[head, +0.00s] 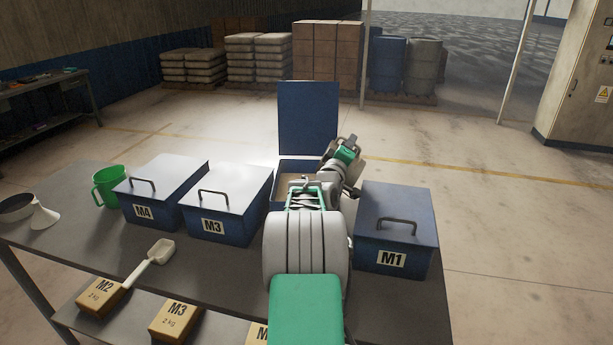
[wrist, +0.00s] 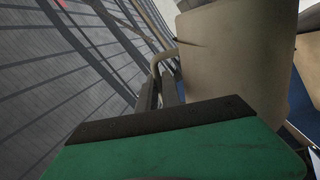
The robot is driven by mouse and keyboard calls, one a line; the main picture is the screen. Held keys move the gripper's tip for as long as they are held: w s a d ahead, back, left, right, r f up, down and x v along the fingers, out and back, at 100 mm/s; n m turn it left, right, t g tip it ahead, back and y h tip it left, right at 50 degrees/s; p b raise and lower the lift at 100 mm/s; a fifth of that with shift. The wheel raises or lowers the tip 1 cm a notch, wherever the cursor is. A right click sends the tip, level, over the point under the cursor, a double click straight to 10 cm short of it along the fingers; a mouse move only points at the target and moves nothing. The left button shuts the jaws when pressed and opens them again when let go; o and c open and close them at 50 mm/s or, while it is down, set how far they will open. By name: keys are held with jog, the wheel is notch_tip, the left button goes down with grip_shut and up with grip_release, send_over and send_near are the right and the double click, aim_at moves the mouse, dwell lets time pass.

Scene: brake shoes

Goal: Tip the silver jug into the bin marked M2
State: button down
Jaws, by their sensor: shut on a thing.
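My gripper (wrist: 168,88) is shut on the handle of the silver jug (wrist: 238,60), whose smooth, dull grey-beige body fills the upper right of the wrist view. In the head view my arm reaches over the table to an open blue bin (head: 281,171), with its lid (head: 308,118) standing upright behind. The bin is between those marked M3 and M1; my arm hides its front, so its label cannot be read. Something brownish shows inside it. My wrist is tilted at the bin's right side. The jug's mouth and contents are not visible, and its exact tilt is unclear.
Closed blue bins M4 (head: 161,189), M3 (head: 228,202) and M1 (head: 397,227) flank the open one. Small marked boxes sit on the lower shelf (head: 135,318).

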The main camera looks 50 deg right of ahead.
aim_at(340, 137)
jog(key=shift+w+a+r+n+p, duration=0.2)
jog(key=shift+w+r+n+p, duration=0.1)
jog(key=shift+w+r, duration=0.1)
jog(key=shift+w+p, duration=0.1)
jog(key=shift+p, duration=0.3)
jog(key=shift+w+a+n, duration=0.25)
jog(key=shift+w+n, duration=0.25)
jog(key=shift+w, duration=0.2)
jog(key=shift+w+a+r+n, duration=0.1)
jog(key=shift+w+r+n, duration=0.2)
jog(key=shift+w+a+t, duration=0.15)
jog(key=shift+w+t, duration=0.15)
jog(key=shift+w, duration=0.1)
jog(key=shift+w+a+r+n+t+p, duration=0.15)
jog(key=shift+w+a+r+n+p, duration=0.2)
jog(key=shift+w+n, duration=0.5)
jog(key=shift+w+a+r+n+t+p, duration=0.2)
jog(key=shift+w+r+n+p, duration=0.2)
jog(key=shift+w+n, duration=0.45)
jog(key=shift+w+a+r+n+t+p, duration=0.15)
jog(key=shift+w+a+r+n+p, duration=0.25)
jog(key=shift+w+n, duration=0.45)
